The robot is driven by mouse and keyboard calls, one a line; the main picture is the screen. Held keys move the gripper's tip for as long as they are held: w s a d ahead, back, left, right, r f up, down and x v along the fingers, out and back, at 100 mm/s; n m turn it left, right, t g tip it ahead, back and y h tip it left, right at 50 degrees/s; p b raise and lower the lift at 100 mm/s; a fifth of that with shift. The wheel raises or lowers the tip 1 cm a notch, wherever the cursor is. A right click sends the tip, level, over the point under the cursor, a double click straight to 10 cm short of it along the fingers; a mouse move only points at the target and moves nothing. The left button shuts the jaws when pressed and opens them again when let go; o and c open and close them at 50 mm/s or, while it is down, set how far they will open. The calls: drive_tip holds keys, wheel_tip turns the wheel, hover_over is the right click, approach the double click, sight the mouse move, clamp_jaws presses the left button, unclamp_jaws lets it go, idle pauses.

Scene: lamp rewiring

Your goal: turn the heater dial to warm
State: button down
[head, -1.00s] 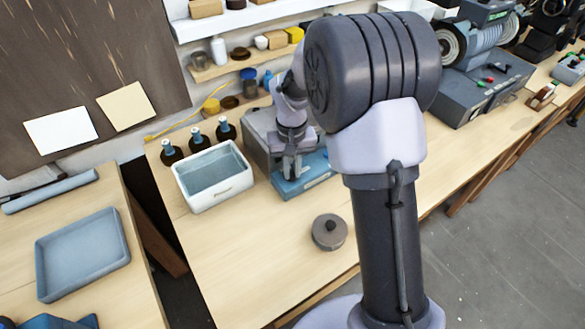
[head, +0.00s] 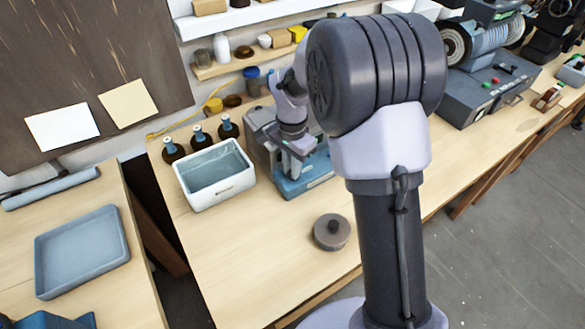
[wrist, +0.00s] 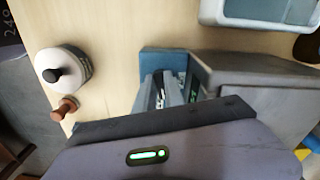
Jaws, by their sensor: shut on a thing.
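The heater is a grey box with a blue base (head: 305,180) on the wooden bench, right of the white tub; in the wrist view its grey body (wrist: 260,80) and blue base (wrist: 165,62) show at the middle and right. My gripper (head: 297,150) is low over the heater's front, partly behind my own arm. In the wrist view my gripper (wrist: 165,92) is shut at the front of the heater by the blue base. The dial is hidden between the fingers, and its setting cannot be read.
A white tub (head: 215,178) and several brown bottles (head: 199,138) stand left of the heater. Bare bench lies between.

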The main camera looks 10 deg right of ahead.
drive_tip(key=shift+w+m+b, duration=0.1)
drive_tip(key=shift+m+b, duration=0.2)
drive_tip(key=shift+m, duration=1.1)
drive_tip(key=c, duration=1.4)
unclamp_jaws()
drive_tip(key=shift+c, duration=0.2)
wheel_tip(320, 180, up, 18)
drive_tip(key=p, duration=0.6)
drive_tip(key=shift+f, duration=0.25)
